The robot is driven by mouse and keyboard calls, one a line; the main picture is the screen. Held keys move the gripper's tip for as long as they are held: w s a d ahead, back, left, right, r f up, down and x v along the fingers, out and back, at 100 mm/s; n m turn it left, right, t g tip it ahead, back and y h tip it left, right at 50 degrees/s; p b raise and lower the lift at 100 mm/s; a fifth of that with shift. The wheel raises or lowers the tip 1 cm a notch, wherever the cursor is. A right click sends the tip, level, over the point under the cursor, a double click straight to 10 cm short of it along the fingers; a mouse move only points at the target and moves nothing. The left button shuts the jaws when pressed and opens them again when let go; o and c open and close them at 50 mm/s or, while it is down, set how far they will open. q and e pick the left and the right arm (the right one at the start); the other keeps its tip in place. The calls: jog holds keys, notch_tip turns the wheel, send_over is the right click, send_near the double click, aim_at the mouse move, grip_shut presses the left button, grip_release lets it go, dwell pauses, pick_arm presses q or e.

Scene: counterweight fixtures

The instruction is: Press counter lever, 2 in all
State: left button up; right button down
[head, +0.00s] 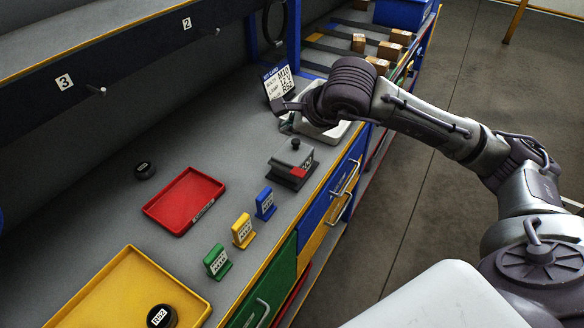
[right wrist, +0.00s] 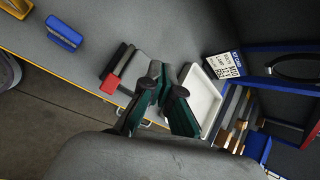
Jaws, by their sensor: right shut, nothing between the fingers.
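The likely counter is a small grey device (head: 290,163) with a black knob on top, a dark base and a red part at its front corner. It stands on the grey bench near the front edge. It also shows in the right wrist view (right wrist: 118,68), left of my fingers. My right gripper (head: 284,108) is shut and empty, beyond the device and apart from it, near a white tray (head: 338,134). Its dark green fingers also show in the right wrist view (right wrist: 163,92). No count can be read on the device. My left gripper is not in view.
Blue (head: 265,204), yellow (head: 243,231) and green (head: 217,262) label stands line the bench front. A red tray (head: 183,201), a yellow tray (head: 92,290) and a black puck (head: 145,170) lie left. A white card (head: 281,82) stands behind my gripper. Boxes (head: 389,50) lie beyond.

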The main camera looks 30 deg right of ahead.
jog(key=shift+f, duration=0.15)
jog(key=b, duration=0.2)
send_over(292, 170)
notch_tip(292, 170, down, 6)
jog(key=shift+r, duration=0.15)
notch_tip(292, 170, down, 2)
jog(key=b, duration=0.2)
jog(key=shift+b, duration=0.3)
jog(key=shift+f+b, duration=0.35)
jog(key=shift+f, duration=0.05)
dwell(0.8)
jog(key=shift+f+b, duration=0.4)
jog(key=shift+b, duration=0.45)
